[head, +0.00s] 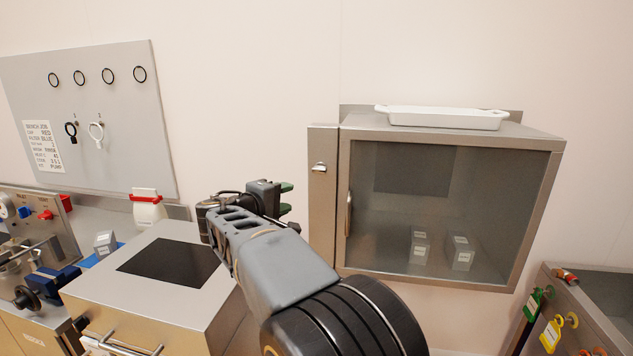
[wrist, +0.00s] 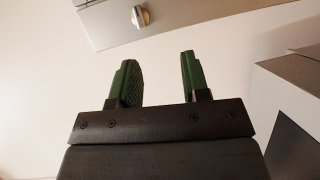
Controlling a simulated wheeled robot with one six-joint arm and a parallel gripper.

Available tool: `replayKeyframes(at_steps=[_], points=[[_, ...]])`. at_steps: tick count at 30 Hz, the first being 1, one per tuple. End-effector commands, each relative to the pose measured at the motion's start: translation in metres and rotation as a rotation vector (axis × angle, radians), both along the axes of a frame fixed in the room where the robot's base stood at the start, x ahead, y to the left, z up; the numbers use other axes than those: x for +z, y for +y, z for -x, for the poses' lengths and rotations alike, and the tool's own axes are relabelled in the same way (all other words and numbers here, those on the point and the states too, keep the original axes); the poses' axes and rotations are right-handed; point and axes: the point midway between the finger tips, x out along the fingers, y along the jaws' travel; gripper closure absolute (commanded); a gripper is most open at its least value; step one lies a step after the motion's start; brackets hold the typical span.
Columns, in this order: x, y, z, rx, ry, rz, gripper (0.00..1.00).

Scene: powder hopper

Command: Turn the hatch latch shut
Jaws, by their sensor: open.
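The hatch latch (head: 319,167) is a small silver knob on the narrow metal strip left of the glass-fronted cabinet (head: 553,205). In the head view its grip looks roughly level. It also shows at the top of the wrist view (wrist: 140,17), beyond my fingertips. The glass door looks closed against its frame; its left edge carries an upright handle (head: 348,212). My gripper (head: 287,198) has green fingers and stands left of and a little below the latch. In the wrist view my gripper (wrist: 158,62) is open, with nothing between the fingers and clear of the latch.
A white dish (head: 442,118) sits on the cabinet, and two small grey blocks stand behind the glass. A metal box with a dark top panel (head: 172,262) is at lower left. A pegboard (head: 100,165) with rings hangs on the left wall. Colored tags (head: 550,335) hang at lower right.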

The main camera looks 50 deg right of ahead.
Motion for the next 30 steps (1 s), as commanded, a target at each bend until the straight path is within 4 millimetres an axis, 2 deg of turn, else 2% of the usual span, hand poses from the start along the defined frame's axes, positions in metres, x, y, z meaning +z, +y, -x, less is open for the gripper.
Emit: replayKeyframes(at_steps=[3,8,21,30], points=[[0.01,-0.01,-0.01,-0.008,0.007,0.094,0.57],[0.018,-0.026,-0.016,-0.014,0.01,0.142,0.57],[0.02,-0.106,-0.029,-0.013,0.012,0.142,0.57],[0.018,-0.14,-0.036,-0.01,0.009,0.14,0.57]])
